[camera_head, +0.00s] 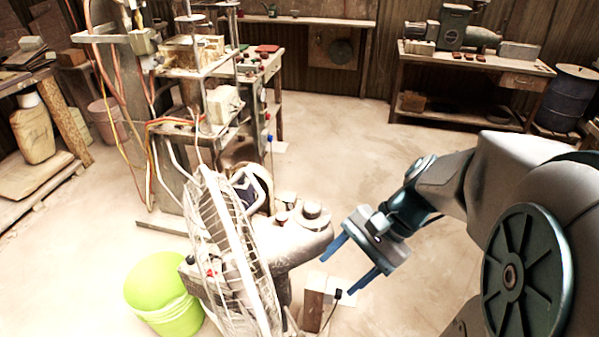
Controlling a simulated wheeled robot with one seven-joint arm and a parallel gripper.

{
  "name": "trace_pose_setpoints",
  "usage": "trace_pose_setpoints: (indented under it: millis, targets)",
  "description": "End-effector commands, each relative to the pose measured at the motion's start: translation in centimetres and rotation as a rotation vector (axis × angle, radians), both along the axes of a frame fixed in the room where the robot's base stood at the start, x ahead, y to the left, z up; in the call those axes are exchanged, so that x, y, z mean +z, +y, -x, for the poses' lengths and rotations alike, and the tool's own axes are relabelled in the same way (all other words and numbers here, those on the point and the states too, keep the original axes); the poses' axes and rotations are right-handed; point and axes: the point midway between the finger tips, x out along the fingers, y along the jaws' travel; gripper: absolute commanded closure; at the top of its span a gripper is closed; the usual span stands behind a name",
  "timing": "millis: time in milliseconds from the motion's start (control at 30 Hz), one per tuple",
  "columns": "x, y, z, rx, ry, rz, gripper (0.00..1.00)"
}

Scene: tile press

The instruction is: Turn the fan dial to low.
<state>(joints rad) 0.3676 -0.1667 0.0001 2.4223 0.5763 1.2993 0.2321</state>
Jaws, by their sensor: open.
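A fan (213,235) with a wire cage stands in the lower middle of the head view, its cage edge-on toward the left. Its grey motor housing (290,243) extends to the right of the cage. A round, knob-like part (312,211) sits on top of the housing, with smaller raised parts beside it. I cannot tell which of these is the dial, and no setting marks are readable. My gripper (339,273) is to the right of the housing, apart from the knob-like part. Its two blue fingers are spread and empty, pointing down and left.
A lime-green bucket (165,309) stands on the floor left of the fan. A machine stand with hanging cables (195,120) rises behind it. A workbench (475,62) stands at the back right beside a dark blue drum (566,100). The central floor is open.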

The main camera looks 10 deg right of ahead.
Motion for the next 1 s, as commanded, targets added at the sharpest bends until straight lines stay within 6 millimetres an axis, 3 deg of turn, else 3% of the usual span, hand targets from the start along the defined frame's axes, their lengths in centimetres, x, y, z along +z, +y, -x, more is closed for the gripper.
trace_pose_setpoints:
  millis: [33,167,300,500,600,767,1000]
  targets:
    - [-1.2,-0.2,-0.9,-0.103,0.073,-0.099,0.43]
    - [-1.5,-1.2,-3.6,-0.345,0.218,-0.367,0.43]
    - [-1.5,-3.9,-6.7,-0.564,0.325,-0.647,0.43]
    - [-1.2,-8.1,-9.3,-0.739,0.382,-0.915,0.43]
    - [-1.1,-9.0,-9.8,-0.769,0.389,-0.97,0.43]
    - [-0.8,-8.2,-10.4,-0.774,0.391,-0.984,0.43]
    - [-0.8,-3.8,-12.1,-0.771,0.392,-0.98,0.43]
